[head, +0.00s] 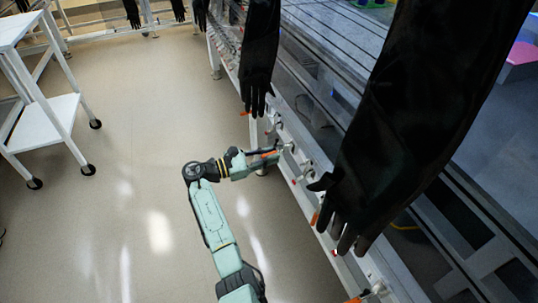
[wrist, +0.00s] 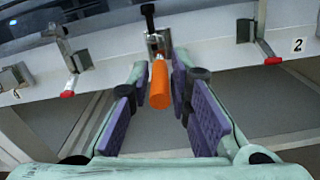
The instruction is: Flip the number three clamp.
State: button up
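A toggle clamp with an orange handle (wrist: 159,86) is at the middle of the wrist view, on the pale rail. The handle points toward the camera, and its metal base and black-tipped plunger are behind it. No number beside this clamp is readable. My gripper (wrist: 160,78) is open, with purple pads on both sides of the handle and gaps between pads and handle. In the head view my gripper (head: 268,157) is at the rail, between two hanging black gloves. Its fingertips are too small there to make out clearly.
Red-tipped latches flank the clamp, left (wrist: 72,67) and right (wrist: 264,42). A "2" label (wrist: 298,45) is at right; a left label is unclear. Black gloves (head: 258,55) (head: 405,120) hang near my arm. A white cart (head: 45,115) stands left; floor between is clear.

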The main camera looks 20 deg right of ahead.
grip_shut()
